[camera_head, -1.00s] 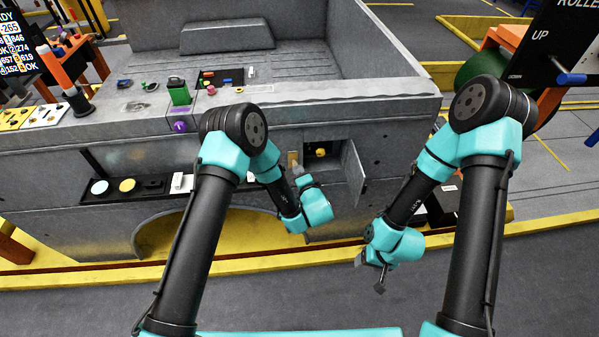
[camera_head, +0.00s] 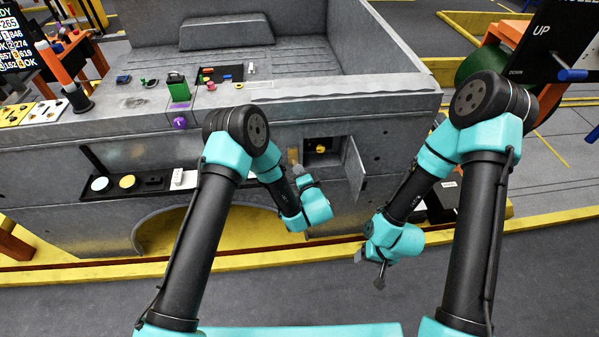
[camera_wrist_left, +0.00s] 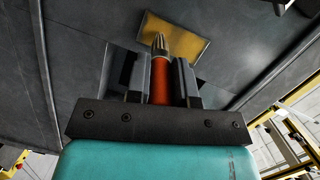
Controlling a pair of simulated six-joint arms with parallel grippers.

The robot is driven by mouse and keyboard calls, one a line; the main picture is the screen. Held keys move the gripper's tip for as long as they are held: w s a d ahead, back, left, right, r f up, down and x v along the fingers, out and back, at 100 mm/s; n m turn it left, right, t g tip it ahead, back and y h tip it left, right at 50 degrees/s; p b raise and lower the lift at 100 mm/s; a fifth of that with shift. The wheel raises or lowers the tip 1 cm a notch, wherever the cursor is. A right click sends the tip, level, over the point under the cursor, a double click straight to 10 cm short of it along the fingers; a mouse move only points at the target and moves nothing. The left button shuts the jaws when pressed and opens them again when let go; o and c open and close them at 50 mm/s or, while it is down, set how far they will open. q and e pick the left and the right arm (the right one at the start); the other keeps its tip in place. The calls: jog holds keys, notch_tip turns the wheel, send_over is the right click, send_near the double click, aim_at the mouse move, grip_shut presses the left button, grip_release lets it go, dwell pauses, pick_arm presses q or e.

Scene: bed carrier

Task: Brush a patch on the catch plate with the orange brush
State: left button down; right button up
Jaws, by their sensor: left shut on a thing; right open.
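My left gripper (camera_wrist_left: 160,82) is shut on the orange brush (camera_wrist_left: 160,78). In the left wrist view the brush's grey tip points at a tan-yellow plate (camera_wrist_left: 188,45) on the dark grey side panel. The tip overlaps the plate's lower left edge; I cannot tell whether it touches. In the head view the tan plate (camera_head: 293,156) shows just above my left gripper (camera_head: 299,172), left of a small open compartment. The brush is mostly hidden there. My right gripper (camera_head: 372,266) is open and empty, low in front of the panel.
The compartment's open door (camera_head: 354,170) stands out right of the plate, with a yellow knob (camera_head: 320,149) inside. A black tray (camera_head: 150,184) with round pads is on the left. A green block (camera_head: 178,87) and small parts lie on the ledge above.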

dwell(0.3)
pick_arm(q)
jog(key=shift+f, duration=0.9)
jog(key=shift+r, duration=0.1)
jog(key=shift+r, duration=0.9)
jog(key=shift+r, duration=0.9)
jog(key=shift+r, duration=0.1)
jog(key=shift+r, duration=0.8)
jog(key=shift+r, duration=0.1)
